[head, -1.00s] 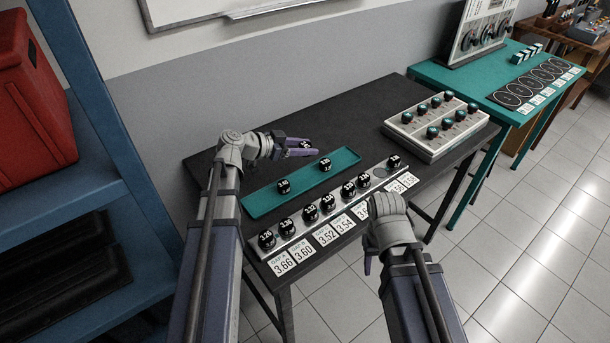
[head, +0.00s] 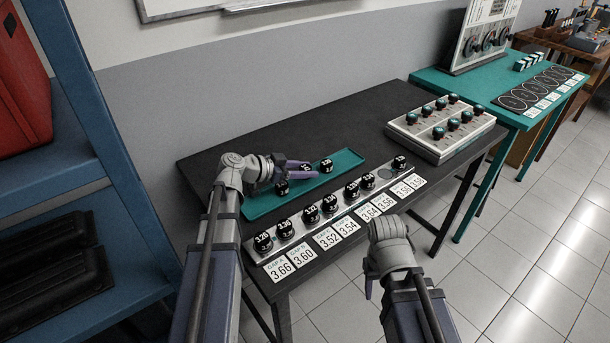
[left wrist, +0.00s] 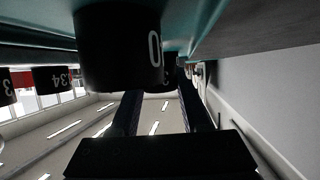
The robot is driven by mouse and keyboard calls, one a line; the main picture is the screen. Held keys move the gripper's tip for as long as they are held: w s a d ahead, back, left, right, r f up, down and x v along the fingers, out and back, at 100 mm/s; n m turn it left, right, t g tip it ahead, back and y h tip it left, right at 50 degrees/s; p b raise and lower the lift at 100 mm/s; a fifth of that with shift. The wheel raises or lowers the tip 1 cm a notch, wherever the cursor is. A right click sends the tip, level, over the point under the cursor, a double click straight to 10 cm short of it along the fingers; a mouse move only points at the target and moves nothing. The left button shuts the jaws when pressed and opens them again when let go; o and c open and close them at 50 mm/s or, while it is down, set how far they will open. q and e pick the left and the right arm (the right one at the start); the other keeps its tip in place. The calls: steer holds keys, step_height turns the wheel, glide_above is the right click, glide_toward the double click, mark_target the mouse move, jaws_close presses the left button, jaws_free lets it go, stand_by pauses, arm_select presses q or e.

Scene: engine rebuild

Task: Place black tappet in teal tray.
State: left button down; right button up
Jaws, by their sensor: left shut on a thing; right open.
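The teal tray (head: 258,205) lies on the black table behind the tappet rack. My left gripper (head: 300,172) is shut on a black tappet (head: 306,167) over the tray's middle; the fingers partly hide it, and I cannot tell whether it touches the tray floor. Two other black tappets stand in the tray, a left one (head: 282,188) and a right one (head: 327,165). In the left wrist view a large dark tappet (left wrist: 118,45) is close to the lens, left of the fingers. My right gripper (head: 369,288) is open and empty, in front of the table.
A silver rack (head: 300,232) holds a row of black tappets above white number cards (head: 327,239); one spot near its right end is empty. A grey box with knobs (head: 440,148) stands at the table's right. A teal table (head: 470,90) is beyond. A blue shelf (head: 110,130) is at left.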

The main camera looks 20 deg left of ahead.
arm_select(q)
steer(key=shift+r, duration=0.1)
steer(key=shift+f, duration=0.25)
steer(key=shift+s+d+f+b, duration=0.2)
steer(key=shift+s+b, duration=0.2)
steer(key=shift+b, duration=0.3)
steer(key=c, duration=0.8)
jaws_free()
steer(key=o, duration=0.4)
steer(key=shift+s+d+f, duration=0.15)
steer(key=shift+s, duration=0.1)
steer(key=shift+r, duration=0.3)
steer(key=p+v, duration=0.1)
steer(key=v, duration=0.1)
steer(key=p+v, duration=0.1)
steer(key=v, duration=0.1)
steer(key=w+p+v, duration=0.1)
steer(key=v, duration=0.1)
steer(key=shift+a+r+p, duration=0.25)
steer(key=shift+r+p, duration=0.1)
steer(key=shift+p, duration=0.05)
steer(key=shift+s+a+r, duration=0.25)
steer(key=shift+s+a, duration=0.1)
steer(key=shift+a, duration=0.3)
